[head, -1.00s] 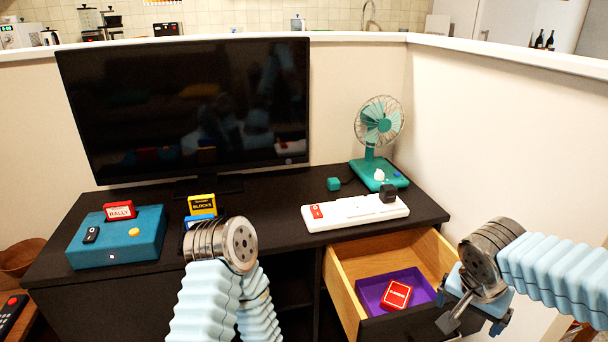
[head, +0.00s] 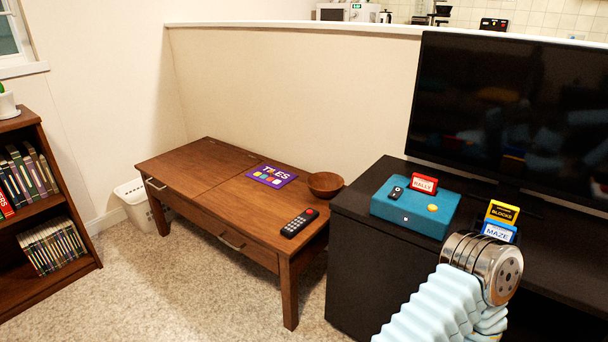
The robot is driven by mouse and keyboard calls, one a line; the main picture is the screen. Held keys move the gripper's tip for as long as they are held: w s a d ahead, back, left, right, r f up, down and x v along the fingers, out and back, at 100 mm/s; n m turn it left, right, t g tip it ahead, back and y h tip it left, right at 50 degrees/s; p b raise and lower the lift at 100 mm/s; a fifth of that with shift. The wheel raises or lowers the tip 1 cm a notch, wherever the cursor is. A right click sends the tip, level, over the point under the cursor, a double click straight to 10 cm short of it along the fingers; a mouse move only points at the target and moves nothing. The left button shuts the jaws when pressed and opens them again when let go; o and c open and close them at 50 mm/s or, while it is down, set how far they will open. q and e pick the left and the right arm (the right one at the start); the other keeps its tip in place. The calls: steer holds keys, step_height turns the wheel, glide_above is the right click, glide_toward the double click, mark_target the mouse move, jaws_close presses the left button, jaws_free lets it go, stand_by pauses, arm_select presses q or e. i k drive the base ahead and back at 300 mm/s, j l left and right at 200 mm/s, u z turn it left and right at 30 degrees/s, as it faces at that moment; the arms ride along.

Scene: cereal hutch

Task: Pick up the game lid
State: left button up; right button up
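The game lid (head: 272,176) is a flat purple piece marked "TILES" with coloured squares. It lies on the brown wooden coffee table (head: 165,167), left of a wooden bowl. One of my arms, pale blue and ribbed with a metal joint, shows at the lower right in front of the dark TV stand, well apart from the lid. No gripper fingers show in the head view now.
A wooden bowl (head: 325,184) and a black remote (head: 299,223) sit near the lid. The dark TV stand (head: 355,262) holds a teal console (head: 414,207), game cartridges and the TV (head: 510,115). A bookshelf (head: 40,215) stands at left. Carpet in front of the table is clear.

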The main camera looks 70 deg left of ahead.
mark_target(274, 177)
steer(key=k+j, duration=0.2)
steer(key=j, duration=0.15)
steer(key=k+j, duration=0.25)
steer(key=j, duration=0.15)
steer(key=k+j, duration=0.2)
steer(key=j, duration=0.15)
steer(key=k+j, duration=0.2)
steer(key=j, duration=0.15)
steer(key=k+j, duration=0.25)
steer(key=j, duration=0.15)
steer(key=k+j+u, duration=0.1)
steer(key=j, duration=0.25)
steer(key=k+j, duration=0.3)
steer(key=j, duration=0.1)
